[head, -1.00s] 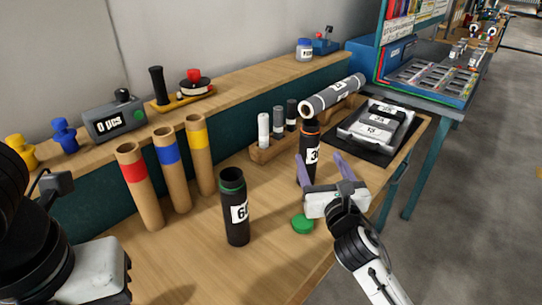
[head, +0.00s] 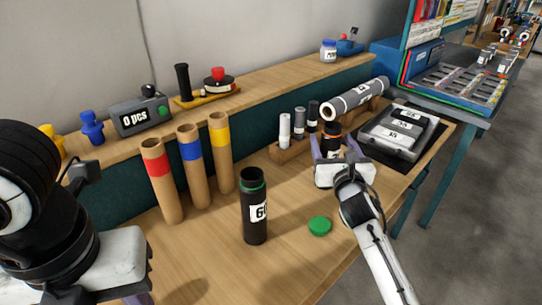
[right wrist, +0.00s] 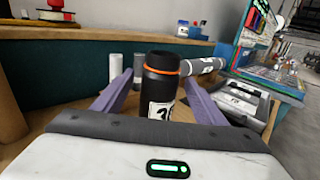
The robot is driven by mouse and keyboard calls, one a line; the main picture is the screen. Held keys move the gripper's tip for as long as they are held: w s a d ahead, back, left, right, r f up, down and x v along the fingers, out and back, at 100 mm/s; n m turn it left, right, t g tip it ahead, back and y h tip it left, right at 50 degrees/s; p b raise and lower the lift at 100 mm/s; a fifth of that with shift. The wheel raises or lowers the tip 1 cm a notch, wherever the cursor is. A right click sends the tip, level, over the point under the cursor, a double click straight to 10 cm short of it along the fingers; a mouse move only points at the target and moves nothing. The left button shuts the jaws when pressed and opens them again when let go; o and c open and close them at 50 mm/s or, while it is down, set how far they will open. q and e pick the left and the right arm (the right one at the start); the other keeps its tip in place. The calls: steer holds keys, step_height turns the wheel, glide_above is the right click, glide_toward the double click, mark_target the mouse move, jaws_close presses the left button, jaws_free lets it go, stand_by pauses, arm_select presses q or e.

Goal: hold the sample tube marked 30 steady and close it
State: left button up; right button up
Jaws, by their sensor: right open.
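The sample tube marked 30 (head: 331,132) stands upright, black with an orange ring near its top; it also shows in the right wrist view (right wrist: 160,88). Contact is not clear. My left gripper (head: 122,275) is at the lower left, its fingertips cut off. A green cap (head: 319,226) lies on the table. A black tube marked 60 (head: 255,215), with a green ring, stands open-topped.
Three cardboard tubes with red (head: 161,185), blue (head: 194,170) and yellow (head: 221,155) bands stand at the back. A wooden rack (head: 290,150) holds small cylinders behind tube 30. A grey roll (head: 355,98) and grey tray (head: 392,137) lie right.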

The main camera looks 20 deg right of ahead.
steer(key=shift+w+d, duration=0.2)
steer(key=shift+w, duration=0.45)
steer(key=shift+c, duration=0.4)
